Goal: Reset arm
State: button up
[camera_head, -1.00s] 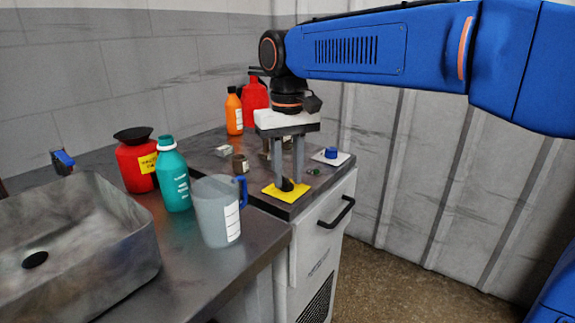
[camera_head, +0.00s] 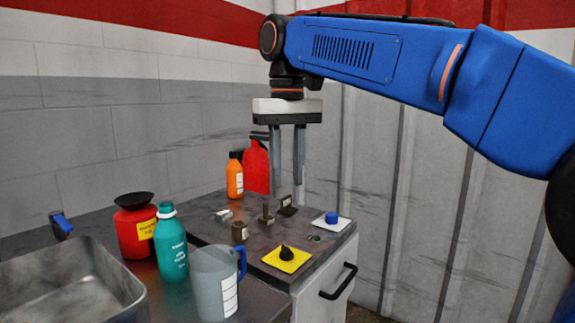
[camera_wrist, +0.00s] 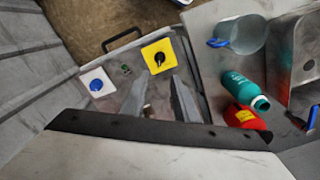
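My gripper (camera_head: 287,192) is raised above the furnace's top panel (camera_head: 318,262), pointing down. Its two long grey fingers are apart with nothing between them, and they also show in the wrist view (camera_wrist: 160,98). On the panel's front is a black rotary knob on a yellow plate (camera_head: 287,259); in the wrist view the knob plate (camera_wrist: 158,55) lies beyond the fingertips, clear of them. A blue round button on a white plate (camera_head: 331,220) sits to its right. My blue arm reaches in from the upper right.
An orange bottle (camera_head: 234,176) and a red bottle (camera_head: 256,168) stand behind the panel. A red container (camera_head: 133,228), teal bottle (camera_head: 170,245) and clear jug (camera_head: 212,285) stand left, beside a metal sink (camera_head: 70,285). Small fittings (camera_head: 266,214) rise from the panel. A corrugated wall is right.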

jog(key=shift+r, duration=0.7)
jog(key=s+d+f+m+t, duration=0.1)
jog(key=s+d+f, duration=0.3)
jog(key=d+f, duration=0.3)
jog(key=s+d+f+m+t, duration=0.1)
jog(key=s+d+f, duration=0.2)
jog(key=d+f, duration=0.45)
jog(key=s+d+f+m+t, duration=0.1)
jog(key=s+d+f, duration=0.5)
jog(key=f, duration=0.4)
jog(key=s+d+f+m+t, duration=0.1)
jog(key=s+d+f, duration=0.5)
jog(key=f, duration=0.3)
jog(key=shift+s+d+f+t, duration=0.25)
jog(key=shift+s+f+t, duration=0.15)
jog(key=shift+s, duration=0.2)
jog(key=shift+r, duration=0.2)
